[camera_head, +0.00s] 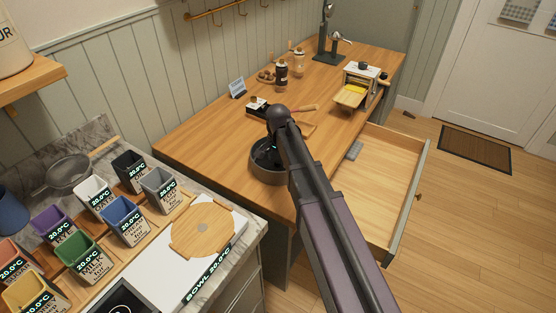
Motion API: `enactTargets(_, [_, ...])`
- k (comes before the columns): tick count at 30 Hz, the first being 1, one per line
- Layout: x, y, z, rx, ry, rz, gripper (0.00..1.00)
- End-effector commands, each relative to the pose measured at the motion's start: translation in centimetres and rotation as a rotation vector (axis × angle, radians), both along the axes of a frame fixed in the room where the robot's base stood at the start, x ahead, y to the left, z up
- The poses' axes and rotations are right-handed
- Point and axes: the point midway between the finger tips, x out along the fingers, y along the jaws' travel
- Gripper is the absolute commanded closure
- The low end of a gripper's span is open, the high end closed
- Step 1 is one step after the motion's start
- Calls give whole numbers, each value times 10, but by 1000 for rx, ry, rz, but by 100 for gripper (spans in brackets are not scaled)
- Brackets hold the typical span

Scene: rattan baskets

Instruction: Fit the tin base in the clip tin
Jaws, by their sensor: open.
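A dark round tin (268,178), which looks like the clip tin, stands on the wooden counter near its front edge. My dark arm reaches in from the lower right and bends down over this tin. My gripper (266,152) is open and pointed down at the tin's opening, with its fingers small and dark against the tin. The arm covers the tin's right side. I cannot make out the tin base as a separate piece; the inside of the tin is dark and mostly hidden.
An open wooden drawer (385,185) juts out right of my arm. A hand-cranked machine (358,90) and grinders (281,76) stand farther back on the counter. Coloured labelled bins (125,228) and a round wooden board (201,238) fill the left side. The counter left of the tin is clear.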

Motion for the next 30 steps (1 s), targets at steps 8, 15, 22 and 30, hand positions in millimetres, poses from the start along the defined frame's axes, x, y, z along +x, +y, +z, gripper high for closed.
enactTargets(8, [0,0,19,0,0,0,23])
enactTargets(15, [0,0,39,0,0,0,23])
enactTargets(22, [0,0,59,0,0,0,23])
enactTargets(30, [0,-1,75,0,0,0,23])
